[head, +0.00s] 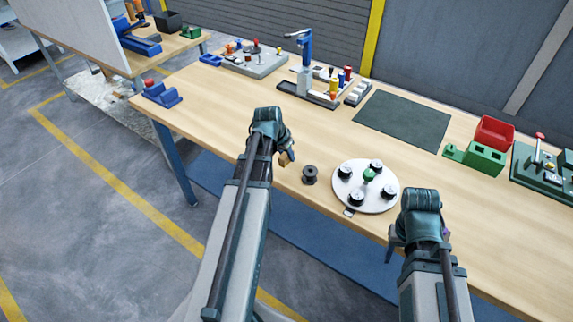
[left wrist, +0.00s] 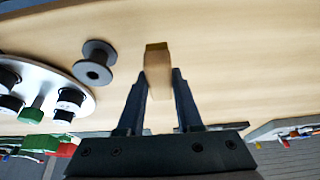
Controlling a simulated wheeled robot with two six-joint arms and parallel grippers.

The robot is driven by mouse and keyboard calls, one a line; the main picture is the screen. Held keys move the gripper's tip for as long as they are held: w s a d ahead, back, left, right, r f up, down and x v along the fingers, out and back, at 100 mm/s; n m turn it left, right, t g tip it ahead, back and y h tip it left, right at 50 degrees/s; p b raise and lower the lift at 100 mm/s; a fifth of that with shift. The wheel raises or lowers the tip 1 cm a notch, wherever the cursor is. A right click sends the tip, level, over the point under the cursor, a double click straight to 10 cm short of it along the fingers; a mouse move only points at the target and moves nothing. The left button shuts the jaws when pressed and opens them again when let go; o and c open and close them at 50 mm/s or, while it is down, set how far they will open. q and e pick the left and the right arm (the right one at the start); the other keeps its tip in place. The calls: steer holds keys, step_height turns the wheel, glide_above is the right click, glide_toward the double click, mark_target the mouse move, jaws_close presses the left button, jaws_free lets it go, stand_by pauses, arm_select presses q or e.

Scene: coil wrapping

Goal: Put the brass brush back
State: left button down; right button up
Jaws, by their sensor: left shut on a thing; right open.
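The brass brush (left wrist: 158,75) has a tan wooden body with a darker brass-coloured end. My left gripper (left wrist: 160,88) is shut on it, with one finger on each side. In the head view the brush (head: 284,159) shows as a small brown piece below my left gripper (head: 287,152), over the bench near its front edge. How high it is above the bench is hard to tell. My right gripper (head: 393,246) is open at the bench's front edge, right of the round plate, partly hidden by its own arm.
A dark spool (head: 310,175) stands just right of the brush, beside a white round plate (head: 366,198) with several black spools. Behind are a tool tray (head: 318,101) and a dark green mat (head: 402,122). Green blocks and a red bin (head: 495,132) stand right. The bench's left middle is clear.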

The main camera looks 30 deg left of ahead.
mark_target(286, 161)
arm_select(q)
steer(key=shift+f+b, duration=1.6)
steer(key=shift+f, duration=0.2)
steer(key=shift+f, duration=0.25)
steer(key=c, duration=0.6)
jaws_free()
steer(key=shift+r, duration=0.1)
steer(key=shift+r, duration=0.2)
steer(key=p+v, duration=1.1)
steer(key=v, duration=0.1)
